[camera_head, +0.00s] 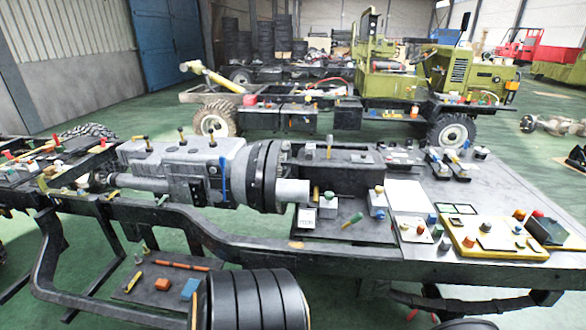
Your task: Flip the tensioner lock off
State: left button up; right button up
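I cannot tell which part is the tensioner lock. Several small levers and knobs show on the chassis frame (400,266). A blue upright lever (223,182) is on the side of the grey gearbox (150,160). A tilted lever (352,220) stands on a dark plate right of the shaft. An upright lever (329,146) stands on the dark box behind it. Neither of my grippers is in view.
A yellow panel with coloured knobs (480,246) and a dark green box (546,231) sit at the right. A black grooved tyre (250,302) is in front, low down. Green floor (80,240) shows beyond. A green truck (440,75) stands behind.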

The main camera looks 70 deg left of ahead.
aim_at(358, 216)
jog(key=u, duration=1.8)
